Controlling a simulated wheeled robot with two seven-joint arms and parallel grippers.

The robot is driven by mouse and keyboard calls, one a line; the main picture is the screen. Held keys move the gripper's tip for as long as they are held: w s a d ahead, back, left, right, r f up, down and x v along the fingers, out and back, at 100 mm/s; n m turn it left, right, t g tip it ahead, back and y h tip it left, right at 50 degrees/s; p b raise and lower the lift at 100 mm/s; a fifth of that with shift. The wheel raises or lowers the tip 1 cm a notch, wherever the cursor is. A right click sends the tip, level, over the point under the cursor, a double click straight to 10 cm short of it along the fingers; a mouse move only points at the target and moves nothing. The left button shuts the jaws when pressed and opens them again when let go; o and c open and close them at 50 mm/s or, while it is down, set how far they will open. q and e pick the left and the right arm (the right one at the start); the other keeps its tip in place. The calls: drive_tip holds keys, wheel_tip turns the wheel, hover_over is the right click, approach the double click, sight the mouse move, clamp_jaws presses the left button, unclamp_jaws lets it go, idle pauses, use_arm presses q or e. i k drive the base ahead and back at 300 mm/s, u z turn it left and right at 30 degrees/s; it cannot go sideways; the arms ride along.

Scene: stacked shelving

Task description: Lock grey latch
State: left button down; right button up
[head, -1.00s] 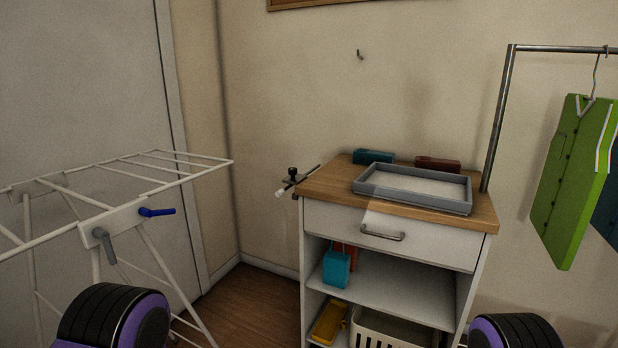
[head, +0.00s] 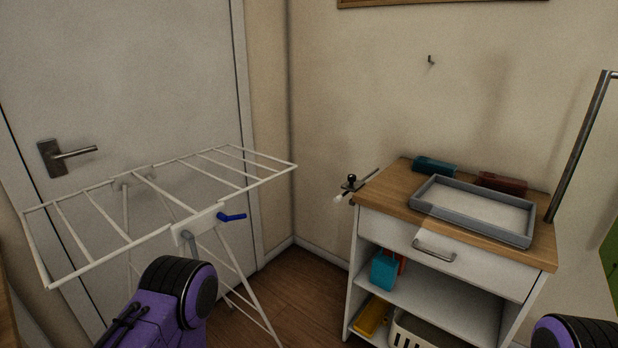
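The grey latch (head: 188,240) is a lever on the white plate (head: 199,224) at the near end of the white drying rack (head: 150,205). It points down and slightly right. A blue lever (head: 232,217) sits on the same plate, to its right, and points right, nearly level. Purple and black parts of my two arms show at the bottom, one below the rack and one at the lower right corner. Neither gripper is in view.
A white cabinet (head: 455,255) with a wooden top stands right of the rack, with a grey tray (head: 470,230) on it. A door with a handle (head: 66,155) is behind the rack. Bare floor (head: 300,290) lies between rack and cabinet.

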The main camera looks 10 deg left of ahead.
sight(185, 234)
drive_tip(key=z, duration=1.55)
drive_tip(key=i, duration=1.3)
drive_tip(key=u, duration=3.15)
